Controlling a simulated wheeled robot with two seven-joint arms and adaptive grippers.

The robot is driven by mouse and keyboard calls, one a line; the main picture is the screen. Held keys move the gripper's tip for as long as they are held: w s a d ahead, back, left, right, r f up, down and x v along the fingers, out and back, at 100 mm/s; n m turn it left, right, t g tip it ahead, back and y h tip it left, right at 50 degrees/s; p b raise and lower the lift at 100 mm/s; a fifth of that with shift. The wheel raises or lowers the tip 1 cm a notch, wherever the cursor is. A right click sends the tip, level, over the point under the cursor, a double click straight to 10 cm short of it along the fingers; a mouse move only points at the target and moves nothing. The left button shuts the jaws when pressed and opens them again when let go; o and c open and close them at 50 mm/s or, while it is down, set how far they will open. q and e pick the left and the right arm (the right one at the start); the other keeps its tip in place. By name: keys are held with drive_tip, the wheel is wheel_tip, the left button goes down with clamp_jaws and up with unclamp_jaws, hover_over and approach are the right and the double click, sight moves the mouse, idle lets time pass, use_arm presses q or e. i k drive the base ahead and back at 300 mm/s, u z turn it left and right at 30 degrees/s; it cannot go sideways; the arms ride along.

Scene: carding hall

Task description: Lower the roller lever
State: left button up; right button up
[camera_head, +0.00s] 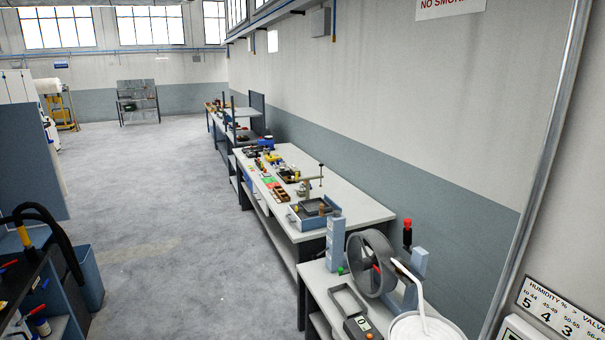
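A small upright lever (407,234) with a red top and dark lower part stands on a blue-grey block at the right end of the near bench. It is the only lever-like part I can make out clearly, and I cannot tell for sure that it is the roller lever. A large grey wheel or drum (362,252) stands just left of it between blue-grey supports. Neither of my grippers is in view.
The near bench (318,285) also carries a grey device with a display (361,326) and a white bucket (420,328). A longer bench (352,200) with trays and parts runs behind it along the wall. A dark cart (38,290) stands at left. The floor between is clear.

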sight(407, 232)
drive_tip(key=u, duration=0.55)
drive_tip(key=i, duration=1.65)
drive_tip(key=z, duration=0.85)
